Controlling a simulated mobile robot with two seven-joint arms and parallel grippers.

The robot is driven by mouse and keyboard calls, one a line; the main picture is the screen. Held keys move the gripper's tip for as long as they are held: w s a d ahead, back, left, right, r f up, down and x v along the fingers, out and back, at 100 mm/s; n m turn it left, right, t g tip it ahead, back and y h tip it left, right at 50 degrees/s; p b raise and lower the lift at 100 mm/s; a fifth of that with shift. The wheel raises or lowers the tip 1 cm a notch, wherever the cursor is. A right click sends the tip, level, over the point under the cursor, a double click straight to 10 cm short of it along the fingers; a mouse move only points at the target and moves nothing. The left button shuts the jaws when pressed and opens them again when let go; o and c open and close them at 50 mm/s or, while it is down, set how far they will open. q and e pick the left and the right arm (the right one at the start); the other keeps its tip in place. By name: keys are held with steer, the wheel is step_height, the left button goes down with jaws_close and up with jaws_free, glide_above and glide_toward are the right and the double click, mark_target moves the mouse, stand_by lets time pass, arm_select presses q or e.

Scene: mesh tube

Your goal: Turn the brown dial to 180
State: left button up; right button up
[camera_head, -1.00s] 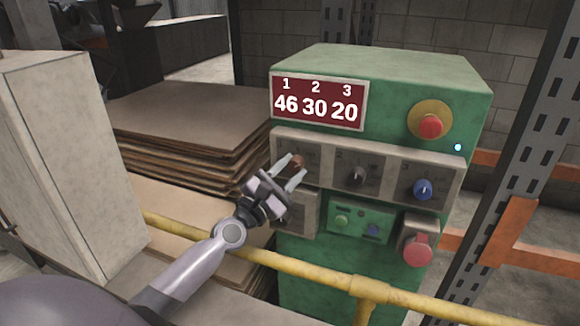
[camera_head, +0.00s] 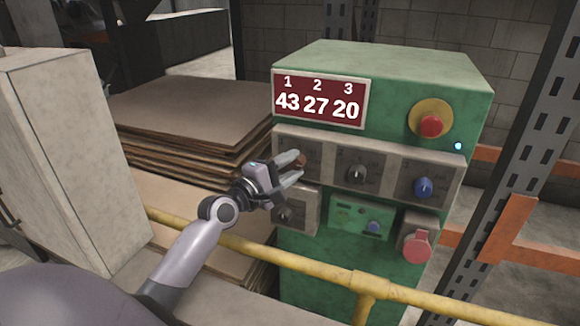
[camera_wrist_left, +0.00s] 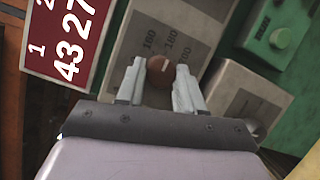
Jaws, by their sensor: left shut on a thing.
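The brown dial (camera_head: 302,158) is on the left panel in the upper row of the green control box. My left gripper (camera_head: 296,167) is at this dial, its fingers on either side of it. In the left wrist view the brown dial (camera_wrist_left: 159,71) sits between the two fingertips, and the gripper is shut on it. A white mark shows on the dial's face. The printed labels 160, 180 and 200 are beside it; I cannot tell exactly where the mark points. The display (camera_head: 318,98) reads 43, 27 and 20 under 1, 2 and 3. My right gripper is not in view.
A black dial (camera_head: 357,174) and a blue dial (camera_head: 422,188) are to the right. A red emergency button (camera_head: 431,126) is above and a red switch (camera_head: 416,248) below. A yellow rail (camera_head: 320,275) crosses in front. Stacked boards (camera_head: 190,115) lie to the left.

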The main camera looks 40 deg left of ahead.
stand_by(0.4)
arm_select(q)
steer(key=o, duration=1)
steer(key=shift+o, duration=0.2)
steer(key=s+a, duration=0.1)
steer(key=s, duration=0.6)
steer(key=shift+f+b, duration=0.15)
steer(key=shift+b, duration=0.3)
